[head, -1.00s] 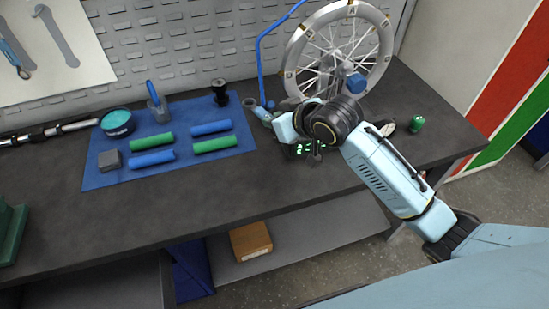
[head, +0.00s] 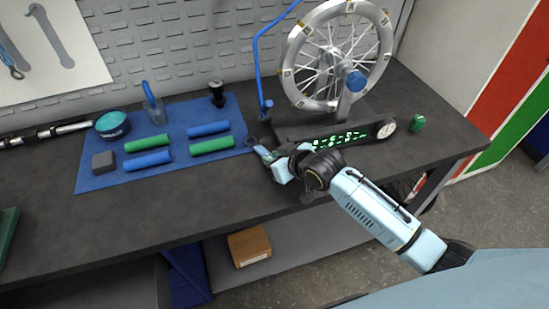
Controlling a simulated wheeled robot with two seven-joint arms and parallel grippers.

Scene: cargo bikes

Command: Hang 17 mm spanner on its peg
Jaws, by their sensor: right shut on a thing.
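My right gripper (head: 265,154) is shut on a small grey tool over the bench, just right of the blue mat. A dark ring-shaped end (head: 251,142) shows past the fingertips; it looks like the spanner's, but its size mark cannot be read. The rest of the tool is hidden by the gripper. A pale tool board (head: 85,75) on the wall at upper left bears grey spanner-shaped outlines (head: 48,35). A blue-ended tool (head: 10,62) hangs at its left edge. I cannot make out the pegs. My left gripper is not in view.
The blue mat (head: 100,183) holds green and blue grips (head: 212,146), a teal tin (head: 112,124), a grey block (head: 103,162) and a blue-handled tool (head: 153,103). A wheel stand with a wheel (head: 290,75) and a lit display (head: 338,139) stands at right. The bench front (head: 150,215) is clear.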

